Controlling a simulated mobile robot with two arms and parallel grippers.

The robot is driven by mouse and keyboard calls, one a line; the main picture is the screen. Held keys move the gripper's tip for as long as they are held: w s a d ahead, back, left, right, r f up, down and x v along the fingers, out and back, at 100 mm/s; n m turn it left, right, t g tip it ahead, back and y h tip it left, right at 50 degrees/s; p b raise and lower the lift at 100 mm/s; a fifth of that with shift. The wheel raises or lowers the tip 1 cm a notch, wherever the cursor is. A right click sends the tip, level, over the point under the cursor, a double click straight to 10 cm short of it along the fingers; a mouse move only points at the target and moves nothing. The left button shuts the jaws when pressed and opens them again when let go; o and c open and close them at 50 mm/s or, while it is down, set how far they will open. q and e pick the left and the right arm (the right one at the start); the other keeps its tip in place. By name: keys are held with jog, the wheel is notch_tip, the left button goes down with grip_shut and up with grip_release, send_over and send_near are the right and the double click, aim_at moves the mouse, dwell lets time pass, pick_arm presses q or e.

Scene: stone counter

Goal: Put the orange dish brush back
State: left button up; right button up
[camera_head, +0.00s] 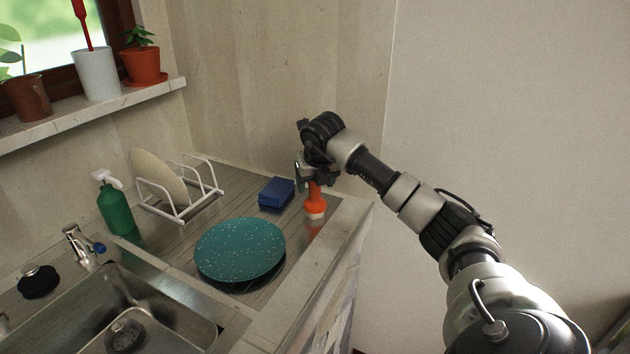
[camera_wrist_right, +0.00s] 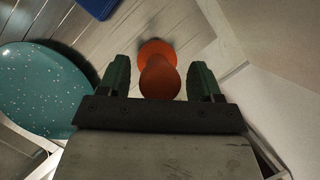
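The orange dish brush (camera_head: 315,204) stands upright on the drainboard near the counter's right edge, with its pale bristle end down. My right gripper (camera_head: 312,174) is at the top of its handle, which it partly hides. In the right wrist view, the orange brush (camera_wrist_right: 158,78) is between the two dark green fingers of my right gripper (camera_wrist_right: 160,80). A gap shows on each side, so the gripper is open around the brush. My left gripper is not in view.
A blue sponge (camera_head: 276,194) and a speckled teal plate (camera_head: 240,250) lie left of the brush. A white dish rack (camera_head: 180,211) and green spray bottle (camera_head: 115,209) stand further left. A white pot (camera_head: 96,75) with a red stick-like object is on the sill. A wall is behind.

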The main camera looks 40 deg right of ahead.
jog(key=shift+r, duration=0.5)
jog(key=v, duration=1.1)
jog(key=shift+s, duration=0.2)
